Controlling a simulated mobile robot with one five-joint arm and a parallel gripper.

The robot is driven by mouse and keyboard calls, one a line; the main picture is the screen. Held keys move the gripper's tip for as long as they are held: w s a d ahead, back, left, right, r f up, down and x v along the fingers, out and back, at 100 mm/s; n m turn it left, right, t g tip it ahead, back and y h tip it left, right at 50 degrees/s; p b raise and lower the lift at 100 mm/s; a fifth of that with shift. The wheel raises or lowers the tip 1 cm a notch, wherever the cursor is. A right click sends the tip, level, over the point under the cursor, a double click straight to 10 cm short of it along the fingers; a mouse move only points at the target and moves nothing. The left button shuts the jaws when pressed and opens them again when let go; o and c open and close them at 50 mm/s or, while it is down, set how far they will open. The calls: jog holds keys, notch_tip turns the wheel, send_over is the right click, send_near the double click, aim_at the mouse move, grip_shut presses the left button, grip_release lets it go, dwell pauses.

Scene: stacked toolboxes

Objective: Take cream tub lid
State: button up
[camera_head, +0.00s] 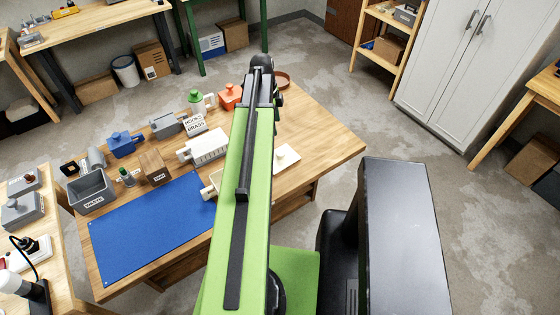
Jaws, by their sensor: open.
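A flat cream lid with a small knob (287,160) lies on the wooden table (325,145), just right of my green arm; it appears to be the cream tub lid. A cream open-topped tub (208,190) stands left of the arm at the mat's edge, partly hidden by the arm. My gripper (262,85) is at the far end of the arm, over the table's back part, beyond the lid and apart from it. It is open; its fingertips are hard to make out and I see nothing held.
A blue mat (145,230) covers the table's front left. The table's right side is mostly clear.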

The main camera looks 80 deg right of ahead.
aim_at(281, 153)
jog(key=f+b, duration=0.5)
jog(key=s+f+b, duration=0.1)
jog(key=f+b, duration=0.5)
jog(key=s+f+b, duration=0.1)
jog(key=f+b, duration=0.5)
jog(key=shift+s+a+f, duration=0.1)
jog(key=shift+s+f, duration=0.05)
jog(key=shift+f, duration=0.1)
jog(key=shift+r, duration=0.2)
grip_shut()
